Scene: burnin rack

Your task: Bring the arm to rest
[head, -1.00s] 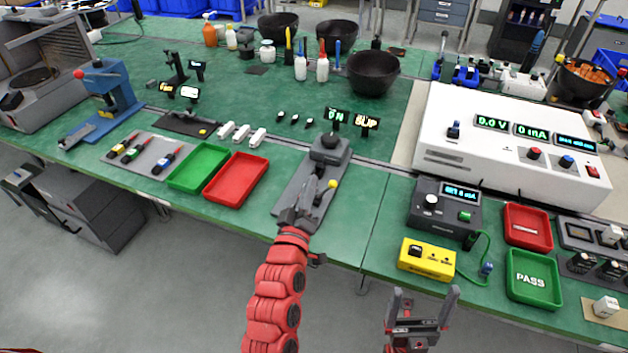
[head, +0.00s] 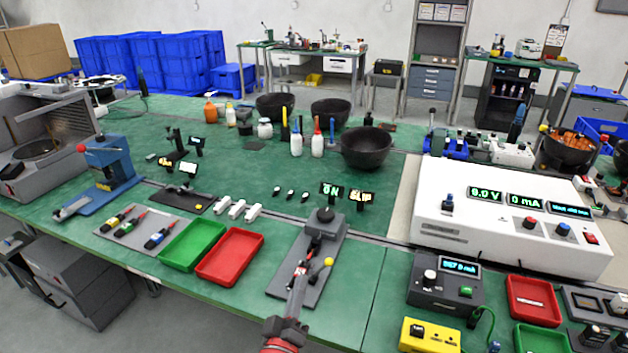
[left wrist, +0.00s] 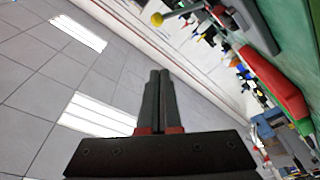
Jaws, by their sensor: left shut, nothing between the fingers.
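My left gripper (head: 300,273) comes up from the bottom of the head view, in front of the grey test fixture (head: 285,287) near the table's front edge. Its fingers overlap the fixture in the picture; I cannot tell the gap from the head view. In the left wrist view the two fingers (left wrist: 158,90) lie together with nothing between them. The fixture's yellow knob (head: 328,262) is just right of the gripper and also shows in the left wrist view (left wrist: 156,19). My right gripper is out of view.
A red tray (head: 230,281) and a green tray (head: 165,256) lie left of the fixture. A yellow box (head: 430,335), a dark meter unit (head: 445,290) and a large white power supply (head: 512,250) stand to the right. Green tabletop between fixture and meter is clear.

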